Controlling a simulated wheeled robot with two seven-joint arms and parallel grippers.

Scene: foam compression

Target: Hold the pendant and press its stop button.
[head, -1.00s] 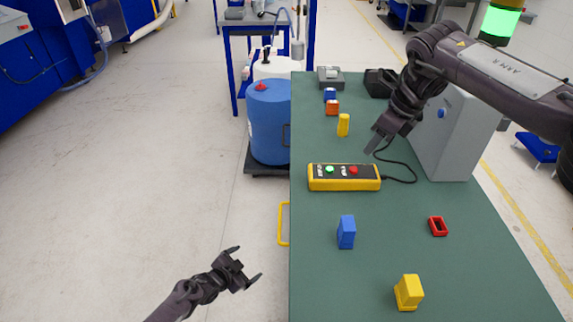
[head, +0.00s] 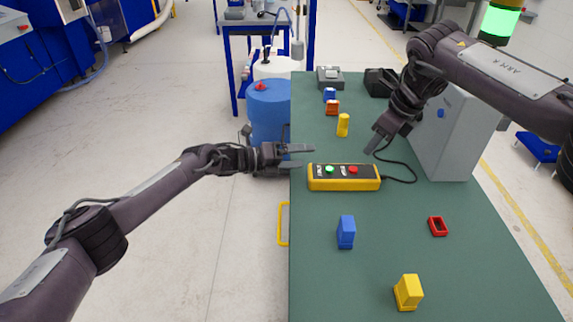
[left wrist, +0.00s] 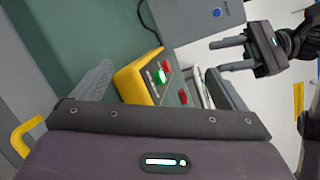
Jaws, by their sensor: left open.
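The pendant (head: 344,185) is a yellow box with a dark top face, lying on the green table with its cable at the right end. It carries a green button (head: 330,169) and a red button (head: 353,170), the likely stop button. My left gripper (head: 308,156) is open and empty at the pendant's left end, seemingly not touching it. In the left wrist view the pendant (left wrist: 131,81) shows between the two fingers. My right gripper (head: 380,146) is above and behind the pendant's right end. Its fingers (left wrist: 229,55) stand apart and empty in the left wrist view.
A blue block (head: 346,232), a yellow block (head: 408,292) and a red frame (head: 438,226) lie on the near table (head: 385,250). A grey cabinet (head: 452,135) stands right of the pendant. A yellow piece (head: 343,125) stands behind it. A yellow handle (head: 283,224) is on the left edge.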

